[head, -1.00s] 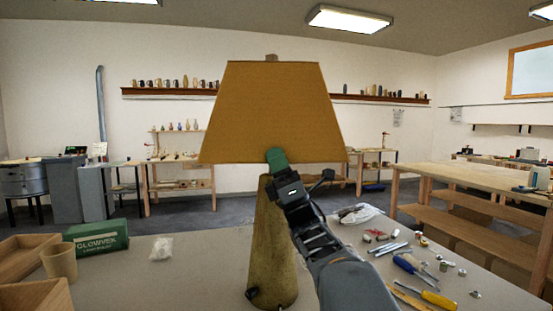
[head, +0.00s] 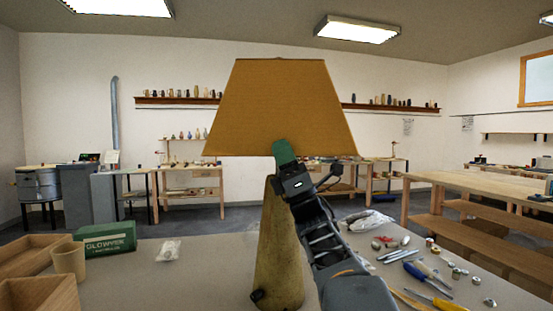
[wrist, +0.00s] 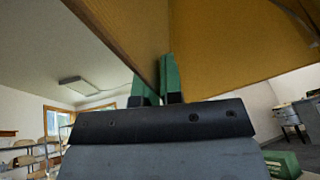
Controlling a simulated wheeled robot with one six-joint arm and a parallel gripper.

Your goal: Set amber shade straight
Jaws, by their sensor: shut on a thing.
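The amber shade (head: 282,108) sits above the tapered olive-brown lamp base (head: 278,250) in the head view. Its top edge looks nearly level; its lower edge looks close to level. My gripper (head: 280,150) is at the shade's lower rim, in front of the top of the base. In the wrist view the green fingers of my gripper (wrist: 158,85) are closed on the rim of the amber shade (wrist: 225,45). The joint between shade and base is hidden behind the rim and my gripper.
A green box (head: 105,238), a tan cup (head: 69,262), wooden trays (head: 38,295) and a small clear bag (head: 169,250) are on the table at left. Screwdrivers (head: 430,275) and several small metal parts lie at right. A wooden workbench (head: 480,187) stands farther back.

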